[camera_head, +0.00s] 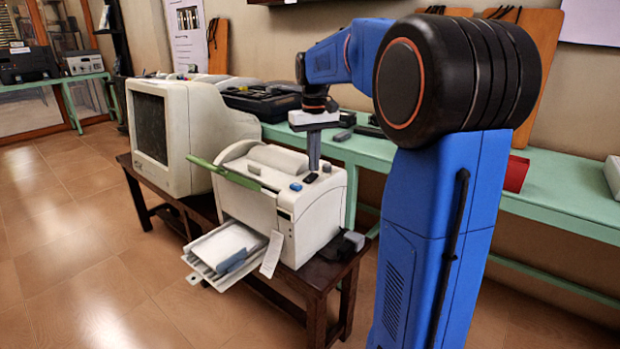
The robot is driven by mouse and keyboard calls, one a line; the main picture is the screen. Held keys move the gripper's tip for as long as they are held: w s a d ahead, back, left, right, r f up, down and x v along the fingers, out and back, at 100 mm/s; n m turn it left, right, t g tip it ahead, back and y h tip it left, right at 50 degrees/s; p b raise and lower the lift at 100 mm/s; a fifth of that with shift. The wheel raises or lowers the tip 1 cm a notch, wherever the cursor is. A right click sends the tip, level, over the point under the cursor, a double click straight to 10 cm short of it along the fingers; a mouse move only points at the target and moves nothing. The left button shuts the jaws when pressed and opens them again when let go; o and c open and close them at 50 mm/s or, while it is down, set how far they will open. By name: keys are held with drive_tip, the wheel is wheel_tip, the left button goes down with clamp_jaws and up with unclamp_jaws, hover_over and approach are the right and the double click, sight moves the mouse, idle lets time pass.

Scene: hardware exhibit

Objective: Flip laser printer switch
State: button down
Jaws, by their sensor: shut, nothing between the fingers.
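The white laser printer (262,208) stands on a dark wooden bench, with a paper tray sticking out at its front and a green strip along its top left. On its top right are a blue button (296,187) and small dark parts (327,168). I cannot tell which of these is the switch. My gripper (314,167) points straight down over the printer's top right, shut and empty. Its tips are at or just above a dark part there; contact cannot be told.
A CRT monitor (150,130) stands left of the printer on the dark bench (318,283). A green table (560,188) runs behind, bearing a black device (262,100). The tiled floor at left is clear.

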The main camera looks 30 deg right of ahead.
sight(313, 175)
drive_tip(key=shift+f, duration=0.75)
idle(0.8)
drive_tip(key=shift+r, duration=3.5)
drive_tip(key=shift+a, duration=0.1)
drive_tip(key=s+a+f+t, duration=0.1)
drive_tip(key=s+a+f, duration=0.4)
drive_tip(key=s, duration=0.5)
drive_tip(key=s+a+f+n+t, duration=0.1)
drive_tip(key=s+a+f, duration=0.4)
drive_tip(key=s, duration=0.5)
drive_tip(key=s+a+f+n+t, duration=0.1)
drive_tip(key=s+a+f, duration=0.4)
drive_tip(key=s, duration=0.5)
wheel_tip(313, 175, down, 2)
drive_tip(key=shift+a+f+t, duration=0.25)
drive_tip(key=shift+a+t, duration=0.05)
drive_tip(key=shift+t, duration=0.6)
